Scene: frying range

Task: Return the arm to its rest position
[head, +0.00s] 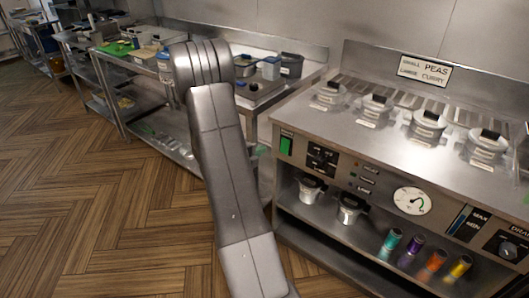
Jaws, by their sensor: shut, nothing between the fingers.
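My arm (225,165) rises from the bottom middle of the head view up to a ribbed joint (201,63). It is grey and stands in front of the steel benches, hiding part of them. My gripper does not show in this view, so its fingers cannot be seen.
The frying range (350,130) stands on the right, with several lidded pots on top and a dial (412,201) on its front. Its lower shelf holds two pots and several coloured containers. Steel benches (110,60) line the left wall. The wooden floor (90,220) at left is clear.

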